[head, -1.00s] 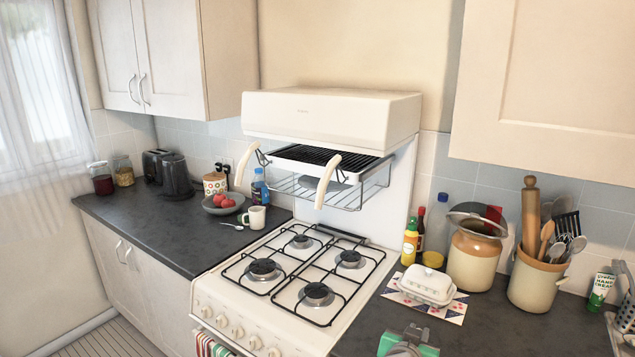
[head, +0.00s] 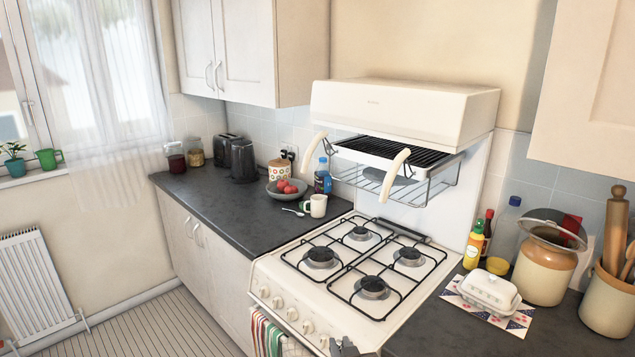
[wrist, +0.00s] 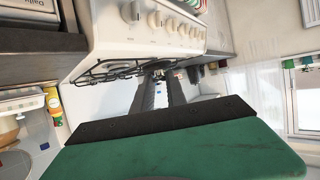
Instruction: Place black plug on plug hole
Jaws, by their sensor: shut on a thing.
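My gripper (wrist: 160,76) fills the lower middle of the wrist view, with its green body, black band and two long dark fingers. The fingers are shut on a small dark thing at their tips, which looks like the black plug (wrist: 163,72), though its shape is hard to make out. In the head view only the dark end of my gripper (head: 344,347) shows at the bottom edge, in front of the cooker. The plug hole is not in view.
The white cooker (head: 270,284) with gas rings and an overhead grill stands between two dark counters. The left counter (head: 225,205) holds a kettle, toaster and fruit bowl. A radiator (head: 36,285) is under the window. The floor (head: 165,325) at left is clear.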

